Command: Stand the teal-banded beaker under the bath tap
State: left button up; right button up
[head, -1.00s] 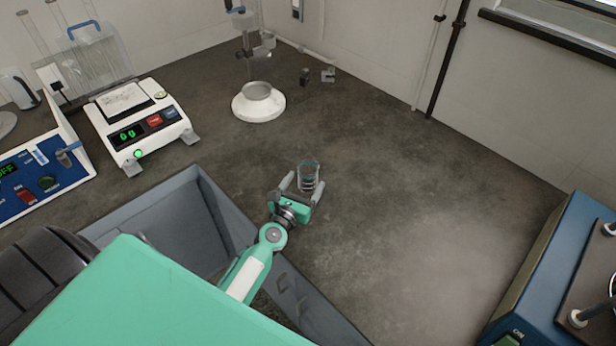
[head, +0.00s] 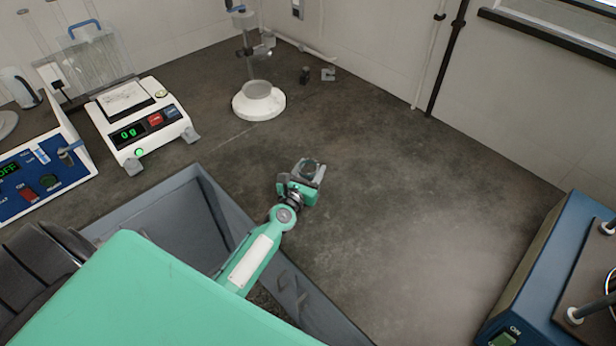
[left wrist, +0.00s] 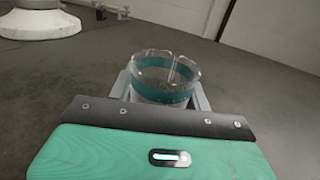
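The teal-banded beaker (head: 310,168) is a small clear glass near the middle of the bench in the head view. In the left wrist view the beaker (left wrist: 165,75) is upright, its teal band below the rim. My left gripper (head: 309,172) has its fingers on either side of the beaker and looks closed on it. Its fingers also flank the beaker in the left wrist view (left wrist: 162,92). Whether the beaker's base touches the bench is hidden. A small grey tap-like fitting (head: 69,156) sticks out from a blue-fronted unit (head: 40,180) at the left. My right gripper is out of view.
A white balance (head: 138,120) stands beside the blue-fronted unit. A white-based stand (head: 258,103) is behind. A grey open-topped hopper or bin (head: 190,215) lies beneath my left arm. A blue machine (head: 545,270) is at right. The middle bench is clear.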

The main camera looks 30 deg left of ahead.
pick_arm(q)
jog(key=shift+c, duration=0.9)
notch_tip(320, 180, up, 20)
jog(key=p, duration=1.9)
